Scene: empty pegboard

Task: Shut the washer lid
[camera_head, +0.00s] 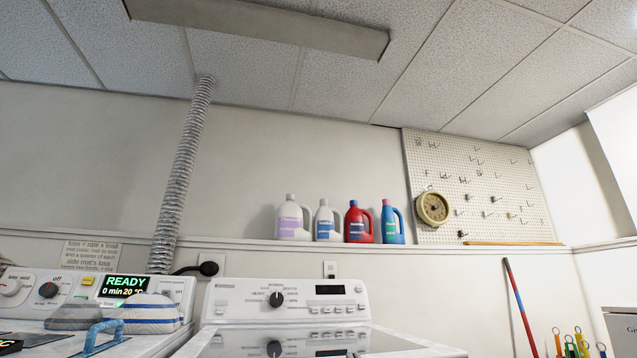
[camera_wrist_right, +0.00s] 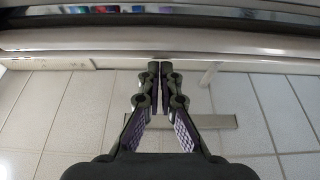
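A white washer-type machine stands at bottom centre in the head view, with a control panel (camera_head: 275,300) with knob and dark display. In front of the panel lies a glossy lid-like surface (camera_head: 235,345) that mirrors the panel. It looks flat, but its front is cut off, so I cannot tell for sure how far it is open. My right gripper (camera_wrist_right: 159,68) shows in the right wrist view, fingertips together with nothing visible between them. A pale horizontal edge (camera_wrist_right: 60,40) crosses just beyond the fingertips; I cannot tell if they touch. My left gripper is out of view.
Another machine (camera_head: 190,290) with a READY display stands at left, with striped cloth-like items (camera_head: 150,313) and a blue handle (camera_head: 98,337) on top. Several detergent bottles (camera_head: 358,222) stand on a ledge. A pegboard (camera_head: 480,185) hangs at right. A red-blue pole (camera_head: 520,310) leans there.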

